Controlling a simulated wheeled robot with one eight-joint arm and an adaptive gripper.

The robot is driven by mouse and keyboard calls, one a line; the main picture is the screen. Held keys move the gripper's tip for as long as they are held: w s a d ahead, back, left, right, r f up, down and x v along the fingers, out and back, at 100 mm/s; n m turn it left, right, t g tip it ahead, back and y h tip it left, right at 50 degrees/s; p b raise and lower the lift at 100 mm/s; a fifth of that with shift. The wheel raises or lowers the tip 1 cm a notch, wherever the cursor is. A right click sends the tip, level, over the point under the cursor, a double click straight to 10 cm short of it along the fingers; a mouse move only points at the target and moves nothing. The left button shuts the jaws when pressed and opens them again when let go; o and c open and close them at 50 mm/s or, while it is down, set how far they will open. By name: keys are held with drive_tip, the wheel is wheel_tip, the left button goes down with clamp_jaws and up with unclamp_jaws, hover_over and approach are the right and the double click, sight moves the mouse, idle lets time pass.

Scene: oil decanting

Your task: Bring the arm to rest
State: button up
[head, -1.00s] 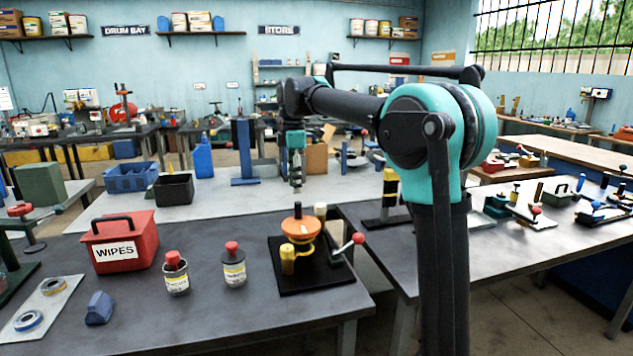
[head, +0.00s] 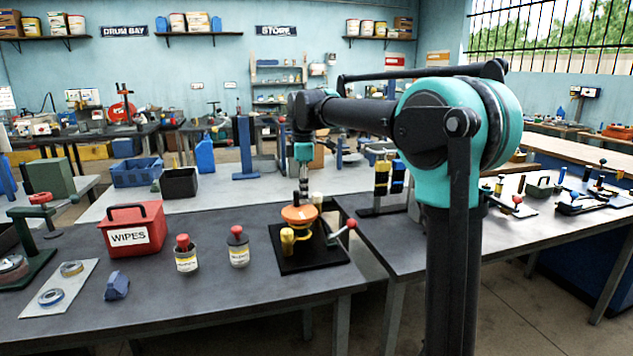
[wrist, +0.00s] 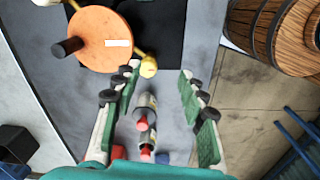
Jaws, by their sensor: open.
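My arm reaches out to the left in the head view, its forearm roughly level. My gripper (head: 304,185) hangs pointing down over the grey bench (head: 190,300), close above the orange round piece (head: 299,214) on a black base plate (head: 330,263); whether they touch is hard to tell. In the wrist view my gripper (wrist: 158,100) has its green-padded fingers spread wide with nothing held. The orange piece (wrist: 100,40) shows beyond the left finger, with a dark knob and a yellow post (wrist: 148,67) beside it. Labelled bottles (wrist: 146,108) show between the fingers, farther away.
A wooden barrel (wrist: 270,30) shows in the wrist view.

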drive_tip(key=s+d+f+m+t, duration=0.2)
drive_tip(key=s+d+f+m, duration=0.95)
drive_tip(key=d+f, duration=0.4)
drive_tip(key=s+d+f+m+t, duration=0.1)
drive_tip(key=s+d+f+m, duration=0.2)
drive_tip(key=s+f, duration=0.3)
drive_tip(key=s+d+f+m, duration=0.4)
drive_tip(key=s+f, duration=0.2)
drive_tip(key=s, duration=0.3)
drive_tip(key=shift+s+d+f+t, duration=0.15)
drive_tip(key=shift+s+d+t, duration=0.05)
drive_tip(key=shift+t, duration=0.2)
